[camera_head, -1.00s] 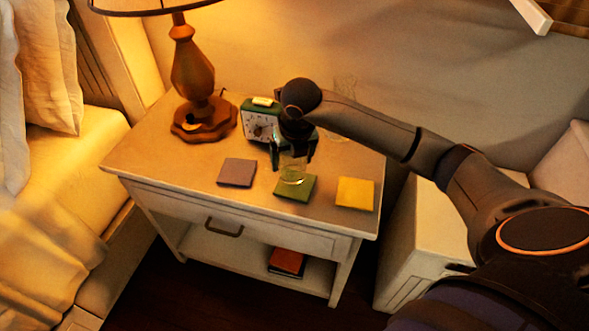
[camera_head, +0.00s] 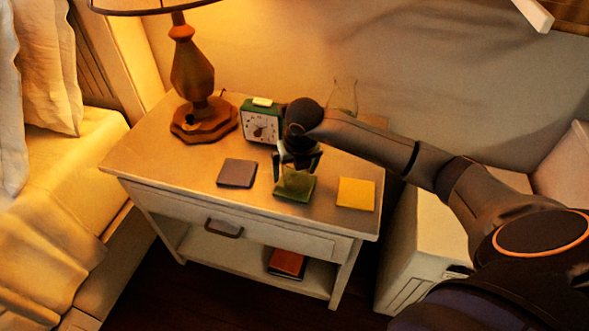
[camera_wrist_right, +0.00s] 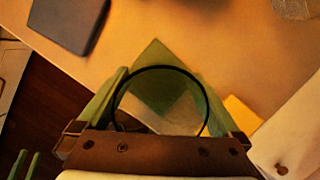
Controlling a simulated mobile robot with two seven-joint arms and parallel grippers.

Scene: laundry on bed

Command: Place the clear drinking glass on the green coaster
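The clear drinking glass (camera_head: 296,181) is upright over the green coaster (camera_head: 298,197) on the nightstand, and the coaster shows through it. In the right wrist view the dark round rim of the glass (camera_wrist_right: 160,100) sits between my fingers, with the green coaster (camera_wrist_right: 153,52) beyond it. My right gripper (camera_head: 297,172) has a finger against each side of the glass. I cannot tell whether the glass bottom touches the coaster.
A purple-grey coaster (camera_head: 237,173) lies left and a yellow coaster (camera_head: 356,193) right on the nightstand (camera_head: 180,172). A green clock (camera_head: 261,122) and a lamp (camera_head: 193,75) stand behind. A clear glass vessel (camera_head: 344,95) stands behind my right arm.

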